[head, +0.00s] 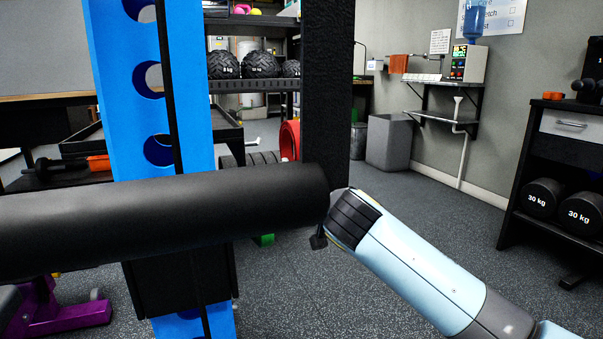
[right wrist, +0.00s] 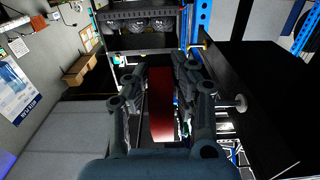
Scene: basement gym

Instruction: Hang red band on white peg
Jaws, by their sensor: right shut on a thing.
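My right gripper (right wrist: 160,75) shows in the right wrist view, its two dark fingers closed on a red band (right wrist: 160,105) that lies between them. A short pale rod with a round end (right wrist: 240,102) sticks out just right of the fingers in the wrist view, apart from the band. I cannot tell whether it is the white peg. No white peg is clear in the head view. My left gripper is not in view.
The black roller (head: 160,215) crosses the left half before a blue holed upright (head: 130,90) and a black post (head: 327,80). A red rounded thing (head: 290,140) shows behind. A dumbbell rack (head: 510,190) stands at right. Floor in the middle right is clear.

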